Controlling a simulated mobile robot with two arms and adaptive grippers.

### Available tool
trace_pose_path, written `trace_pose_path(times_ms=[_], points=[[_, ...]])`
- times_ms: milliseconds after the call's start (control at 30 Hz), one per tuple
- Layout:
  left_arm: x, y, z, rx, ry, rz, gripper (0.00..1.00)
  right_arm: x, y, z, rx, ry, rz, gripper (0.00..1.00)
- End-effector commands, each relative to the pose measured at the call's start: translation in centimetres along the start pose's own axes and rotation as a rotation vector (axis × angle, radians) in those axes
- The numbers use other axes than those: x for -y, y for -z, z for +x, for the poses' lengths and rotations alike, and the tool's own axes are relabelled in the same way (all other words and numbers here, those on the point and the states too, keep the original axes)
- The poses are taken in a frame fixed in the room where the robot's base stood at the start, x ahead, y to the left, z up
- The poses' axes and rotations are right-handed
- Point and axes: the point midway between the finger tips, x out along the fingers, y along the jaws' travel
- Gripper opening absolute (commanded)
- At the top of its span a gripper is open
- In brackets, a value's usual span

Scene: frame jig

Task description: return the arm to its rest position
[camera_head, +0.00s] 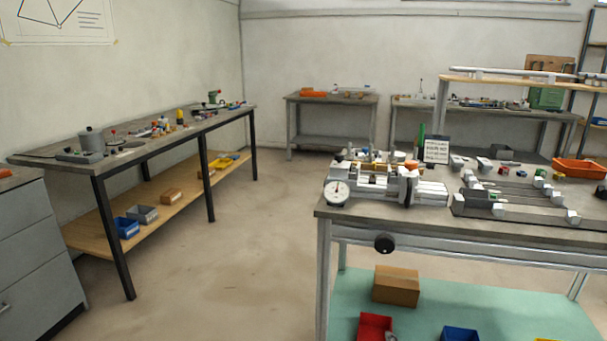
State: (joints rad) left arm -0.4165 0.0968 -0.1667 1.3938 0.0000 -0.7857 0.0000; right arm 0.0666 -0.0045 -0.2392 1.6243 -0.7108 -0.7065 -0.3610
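Neither of my grippers shows in the head view, and no part of my arms is seen. A workbench (345,209) stands at the right with a grey metal fixture (385,180) near its left end. A round white dial gauge (337,192) sits at the fixture's front left. To the right of the fixture lies a dark plate (530,212) with several light grey blocks and thin rods on it.
A long bench (190,133) runs along the left wall, with a grey drawer cabinet (30,245) in front of it. A cardboard box (396,286) and a red bin (374,327) are on the workbench's lower shelf. Open floor (235,245) lies between the benches.

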Motion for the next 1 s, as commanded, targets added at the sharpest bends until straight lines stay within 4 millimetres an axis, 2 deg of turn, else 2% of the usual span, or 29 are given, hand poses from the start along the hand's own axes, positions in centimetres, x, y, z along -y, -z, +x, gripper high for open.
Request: trace_pose_path(times_ms=[33, 100, 167, 300, 400, 500, 767, 833, 1000], points=[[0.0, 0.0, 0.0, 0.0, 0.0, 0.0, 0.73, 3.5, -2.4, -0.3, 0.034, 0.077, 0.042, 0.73], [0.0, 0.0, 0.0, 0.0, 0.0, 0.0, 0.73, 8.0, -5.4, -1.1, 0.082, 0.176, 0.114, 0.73], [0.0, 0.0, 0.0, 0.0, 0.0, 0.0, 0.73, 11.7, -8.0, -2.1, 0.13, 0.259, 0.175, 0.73], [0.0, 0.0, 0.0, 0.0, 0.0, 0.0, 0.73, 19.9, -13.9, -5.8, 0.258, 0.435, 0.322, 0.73], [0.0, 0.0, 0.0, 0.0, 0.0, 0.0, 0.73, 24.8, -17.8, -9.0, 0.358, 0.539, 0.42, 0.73], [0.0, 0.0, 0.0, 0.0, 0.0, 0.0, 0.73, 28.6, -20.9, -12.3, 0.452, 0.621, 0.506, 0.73], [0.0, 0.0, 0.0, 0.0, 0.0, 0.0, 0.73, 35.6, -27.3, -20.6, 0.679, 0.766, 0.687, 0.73], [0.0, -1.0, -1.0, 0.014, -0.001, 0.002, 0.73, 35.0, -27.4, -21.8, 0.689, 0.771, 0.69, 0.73], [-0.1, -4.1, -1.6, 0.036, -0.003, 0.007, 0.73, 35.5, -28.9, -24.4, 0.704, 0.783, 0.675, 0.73]])
